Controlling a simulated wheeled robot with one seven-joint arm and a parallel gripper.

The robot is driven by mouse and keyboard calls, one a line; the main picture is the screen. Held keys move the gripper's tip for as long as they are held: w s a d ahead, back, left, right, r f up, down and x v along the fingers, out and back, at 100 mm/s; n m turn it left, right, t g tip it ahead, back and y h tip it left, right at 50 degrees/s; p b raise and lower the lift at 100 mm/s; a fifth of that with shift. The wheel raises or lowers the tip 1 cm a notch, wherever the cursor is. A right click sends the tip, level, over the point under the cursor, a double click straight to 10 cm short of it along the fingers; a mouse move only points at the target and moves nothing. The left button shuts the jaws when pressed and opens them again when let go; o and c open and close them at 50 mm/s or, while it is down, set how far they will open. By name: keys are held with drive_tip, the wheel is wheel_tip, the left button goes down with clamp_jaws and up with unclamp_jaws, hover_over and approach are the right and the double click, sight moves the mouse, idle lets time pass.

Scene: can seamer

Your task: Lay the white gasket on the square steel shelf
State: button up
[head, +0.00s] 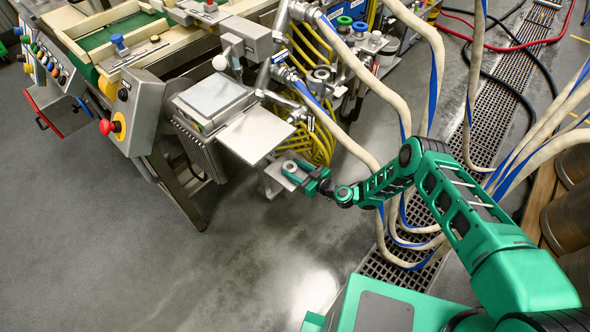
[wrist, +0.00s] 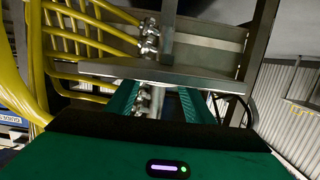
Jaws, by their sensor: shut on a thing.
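The square steel shelf (head: 271,182) is a small plate low beside the machine, left of my gripper in the head view. Its edge (wrist: 120,71) crosses the wrist view, in front of my fingertips. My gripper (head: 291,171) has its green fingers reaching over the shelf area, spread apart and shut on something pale. A small pale ring, seemingly the white gasket (head: 289,166), shows between the fingertips. The shelf hides the fingertips and gasket in the wrist view. I cannot tell whether the gasket touches the shelf.
A larger flat steel plate (head: 257,136) juts from the machine just above left. Yellow hoses (head: 318,145) stand close behind the shelf. Thick beige hoses (head: 398,105) hang around my arm. The grey floor at lower left is clear.

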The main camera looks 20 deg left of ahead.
drive_tip(key=shift+s+d+f, duration=0.15)
drive_tip(key=shift+s+f, duration=0.05)
drive_tip(key=shift+f, duration=0.4)
drive_tip(key=o, duration=1)
drive_tip(key=shift+s, duration=0.2)
drive_tip(key=shift+w, duration=0.1)
drive_tip(key=shift+w+d, duration=0.1)
drive_tip(key=shift+r, duration=0.2)
drive_tip(key=shift+d, duration=0.4)
drive_tip(key=v, duration=0.7)
drive_tip(key=r+v, duration=0.1)
drive_tip(key=v, duration=0.3)
drive_tip(key=shift+a+r, duration=0.1)
